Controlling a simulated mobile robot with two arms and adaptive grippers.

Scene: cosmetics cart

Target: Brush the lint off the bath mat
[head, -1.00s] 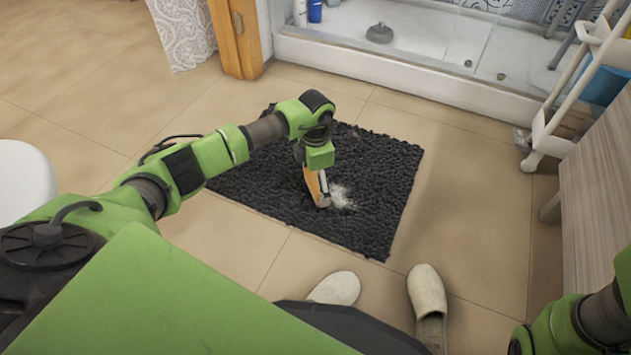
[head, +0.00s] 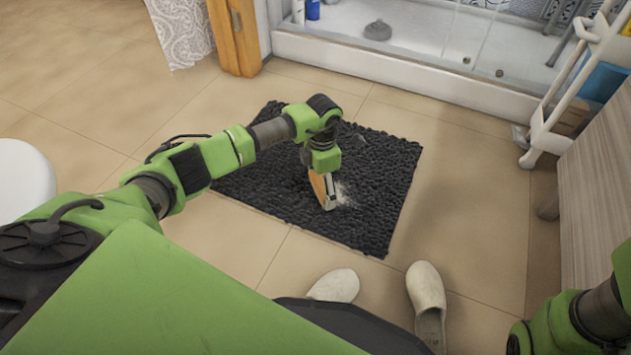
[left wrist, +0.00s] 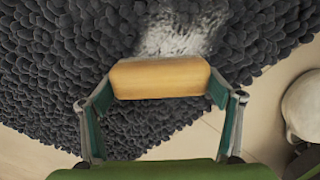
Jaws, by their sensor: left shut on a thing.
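The dark grey bath mat (head: 378,190) lies on the tiled floor in the middle of the head view. A patch of pale lint (head: 343,193) is on it, and it also shows in the left wrist view (left wrist: 175,35) just beyond the brush. My left gripper (head: 321,172) is shut on a wooden brush (left wrist: 160,78), with one finger on each end of its block. In the head view the brush (head: 318,188) is low at the mat, beside the lint and partly covering it. Its bristles' contact with the pile cannot be made out. My right gripper is out of view.
Pale slippers (head: 427,295) stand on the floor in front of the mat. A shower tray (head: 400,65) is behind it, a white rack (head: 550,125) and a wooden cabinet (head: 590,200) at the right. A white round stool (head: 22,180) is at the left.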

